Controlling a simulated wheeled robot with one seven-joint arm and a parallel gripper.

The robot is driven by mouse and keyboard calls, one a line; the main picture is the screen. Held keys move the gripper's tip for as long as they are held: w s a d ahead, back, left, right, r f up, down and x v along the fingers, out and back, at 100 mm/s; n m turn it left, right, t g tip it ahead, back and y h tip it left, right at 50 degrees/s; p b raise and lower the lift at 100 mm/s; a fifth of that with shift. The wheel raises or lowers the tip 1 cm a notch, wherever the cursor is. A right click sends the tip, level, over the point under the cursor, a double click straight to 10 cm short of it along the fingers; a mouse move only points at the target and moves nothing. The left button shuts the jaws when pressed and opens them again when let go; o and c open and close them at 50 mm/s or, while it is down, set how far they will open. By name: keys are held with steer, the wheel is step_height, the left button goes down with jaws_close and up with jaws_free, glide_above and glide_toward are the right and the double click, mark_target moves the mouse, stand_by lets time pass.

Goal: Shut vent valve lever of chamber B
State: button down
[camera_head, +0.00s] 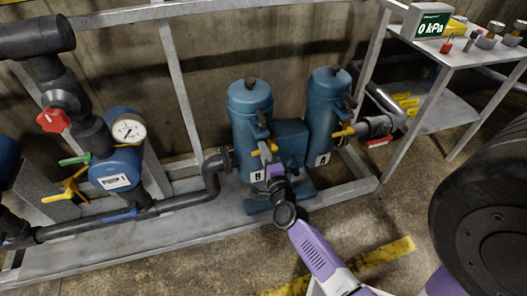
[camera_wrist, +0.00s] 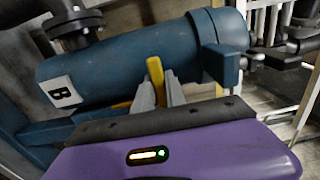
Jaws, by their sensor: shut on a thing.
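Two blue upright chambers stand side by side in the head view. In the wrist view, the chamber at my gripper (camera_wrist: 120,62) lies sideways in the picture and carries a "B" label (camera_wrist: 64,91). My gripper (camera_head: 270,155) is at its lower front. In the wrist view my gripper (camera_wrist: 160,88) is shut on a yellow lever (camera_wrist: 155,69), whose end sticks up between the fingers. The lever's base is hidden behind the fingers.
The right chamber (camera_head: 326,105) stands close by, with its own yellow lever (camera_head: 344,132). Left are a black pipe, a gauge (camera_head: 128,130) and a red valve handle (camera_head: 53,120). A metal frame surrounds the equipment. A shelf table (camera_head: 460,55) holds a 0 kPa display (camera_head: 432,25).

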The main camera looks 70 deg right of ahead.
steer(key=c, duration=1.4)
jaws_free()
steer(key=shift+v, duration=3.95)
steer(key=shift+d, duration=0.1)
